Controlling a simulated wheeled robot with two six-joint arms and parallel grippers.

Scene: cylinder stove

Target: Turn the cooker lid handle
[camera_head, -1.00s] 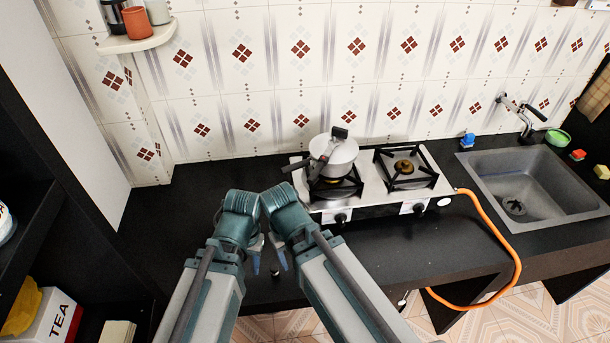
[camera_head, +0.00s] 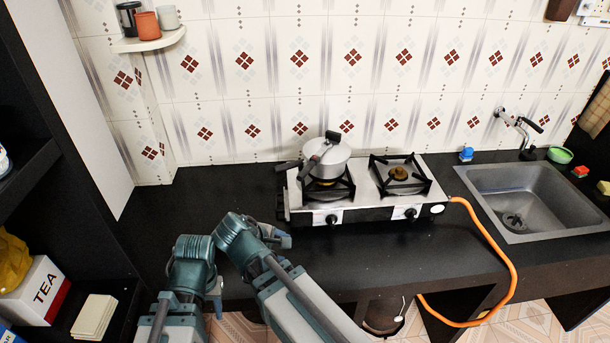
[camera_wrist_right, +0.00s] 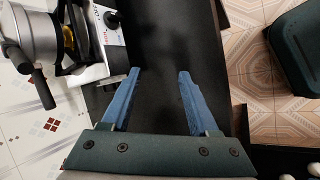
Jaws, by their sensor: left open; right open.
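The silver cooker (camera_head: 328,162) stands on the left burner of the stove. A black handle (camera_head: 287,166) sticks out to its left; it also shows in the right wrist view (camera_wrist_right: 43,90). A second black handle piece (camera_head: 333,137) rises at the back of the lid, at the end of a grey bar. My left gripper (camera_head: 217,291) is open and points down near the counter's front edge, left of the stove. My right gripper (camera_wrist_right: 158,74) is open and empty over the bare counter, in front and left of the stove; the cooker lies apart from its blue fingers.
The two-burner stove (camera_head: 438,202) has an empty right burner and front knobs. An orange hose (camera_head: 490,235) runs from its right side. A sink (camera_head: 535,190) is at right. The counter (camera_head: 220,195) is bare left of the stove. A dark shelf unit (camera_head: 60,180) stands at left.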

